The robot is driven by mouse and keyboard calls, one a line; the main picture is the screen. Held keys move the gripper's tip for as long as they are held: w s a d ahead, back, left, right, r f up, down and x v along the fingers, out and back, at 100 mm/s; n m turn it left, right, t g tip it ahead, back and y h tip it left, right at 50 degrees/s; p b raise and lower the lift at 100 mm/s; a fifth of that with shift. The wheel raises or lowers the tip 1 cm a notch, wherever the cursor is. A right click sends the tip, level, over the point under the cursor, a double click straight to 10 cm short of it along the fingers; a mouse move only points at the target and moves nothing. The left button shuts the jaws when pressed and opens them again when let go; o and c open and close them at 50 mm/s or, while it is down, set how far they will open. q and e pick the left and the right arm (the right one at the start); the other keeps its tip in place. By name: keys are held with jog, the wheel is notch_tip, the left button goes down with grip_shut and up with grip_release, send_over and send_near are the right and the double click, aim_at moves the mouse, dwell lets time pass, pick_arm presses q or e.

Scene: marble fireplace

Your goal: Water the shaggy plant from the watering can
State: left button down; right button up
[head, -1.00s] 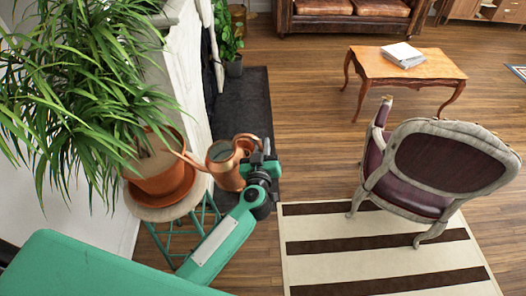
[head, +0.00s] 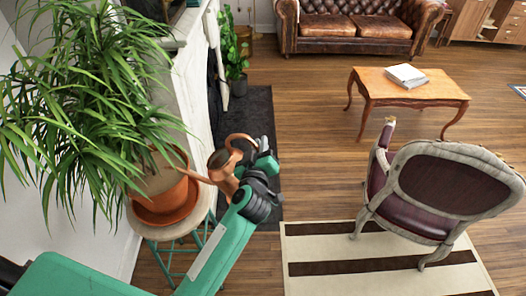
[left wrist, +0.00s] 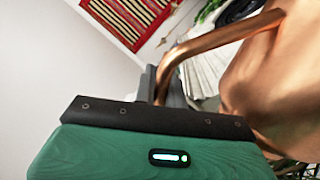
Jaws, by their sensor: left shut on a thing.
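The shaggy plant (head: 85,95) has long green leaves and grows in a terracotta pot (head: 178,202) at the left of the head view. The copper watering can (head: 222,184) is just right of the pot, tilted, its spout pointing left to the pot's rim. Whether the spout touches the pot, and any water, I cannot tell. My left gripper (head: 262,164) is shut on the can's handle, at the can's right side. In the left wrist view the copper handle (left wrist: 215,38) and body (left wrist: 285,85) fill the upper right. My right gripper is out of view.
The pot stands on a round-topped stool (head: 160,231) with green legs, beside the white fireplace (head: 190,85). A dark hearth slab (head: 258,112) lies behind the can. A chair (head: 445,190) stands on a striped rug (head: 370,248) at right. Wooden floor between is clear.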

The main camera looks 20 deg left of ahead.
pick_arm(q)
jog(key=shift+n, duration=0.8)
jog(key=r+p, duration=0.1)
jog(key=a+r+p, duration=0.1)
jog(key=r+p, duration=0.1)
jog(key=a+r+p, duration=0.1)
jog(key=p, duration=0.1)
jog(key=shift+s+r, duration=0.2)
jog(key=shift+r, duration=0.05)
jog(key=shift+r+p, duration=0.15)
jog(key=shift+p, duration=0.2)
dwell(0.4)
jog(key=shift+a+r+p, duration=0.2)
jog(key=shift+p, duration=0.1)
dwell(0.9)
jog(key=shift+s+a+r+n+p, duration=0.1)
jog(key=shift+a+r+n+p, duration=0.1)
jog(key=shift+r+n+p, duration=0.3)
dwell(1.7)
jog(key=shift+f, duration=0.25)
